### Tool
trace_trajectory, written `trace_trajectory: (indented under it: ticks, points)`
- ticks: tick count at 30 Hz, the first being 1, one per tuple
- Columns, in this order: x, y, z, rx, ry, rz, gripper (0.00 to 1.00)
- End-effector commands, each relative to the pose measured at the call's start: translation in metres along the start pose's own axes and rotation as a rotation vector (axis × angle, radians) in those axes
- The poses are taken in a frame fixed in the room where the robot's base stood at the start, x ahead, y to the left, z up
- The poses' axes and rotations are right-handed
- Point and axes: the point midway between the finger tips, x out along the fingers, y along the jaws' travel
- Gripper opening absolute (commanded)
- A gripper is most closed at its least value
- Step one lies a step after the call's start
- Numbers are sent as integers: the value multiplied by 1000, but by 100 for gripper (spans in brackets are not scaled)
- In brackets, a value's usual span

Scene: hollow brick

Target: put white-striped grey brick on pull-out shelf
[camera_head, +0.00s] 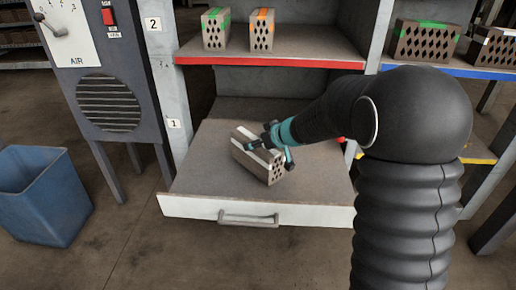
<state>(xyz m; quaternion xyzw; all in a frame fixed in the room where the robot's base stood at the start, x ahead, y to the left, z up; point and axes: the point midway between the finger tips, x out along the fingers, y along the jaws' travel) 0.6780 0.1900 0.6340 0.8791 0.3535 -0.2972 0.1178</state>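The white-striped grey brick (258,164) lies on the pull-out shelf (208,180), with its holed end toward the front right. A white stripe runs along its top. My gripper (269,154) is at the brick from the back right, with one finger at the brick's left top edge and the other by its right side. The fingers partly cover the brick. I cannot tell whether they press on it or stand slightly apart. The shelf is pulled out, with a white front and a grey handle (248,219).
A red-edged shelf (300,48) above holds a green-striped brick (216,30) and an orange-striped brick (262,30). Another green-striped brick (424,41) stands on the blue-edged shelf at right. A blue bin (42,195) stands at left by a grey machine (108,75). The pull-out shelf is otherwise bare.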

Motion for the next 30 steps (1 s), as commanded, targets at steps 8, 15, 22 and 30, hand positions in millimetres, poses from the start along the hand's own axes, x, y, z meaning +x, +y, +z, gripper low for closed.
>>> trace_trajectory:
  ticks: [8,15,22,30]
  points:
    - [12,1,15,-1,4,1,3]
    - [12,1,15,-1,4,1,3]
    - [14,0,19,0,1,0,95]
    - [14,0,19,0,1,0,98]
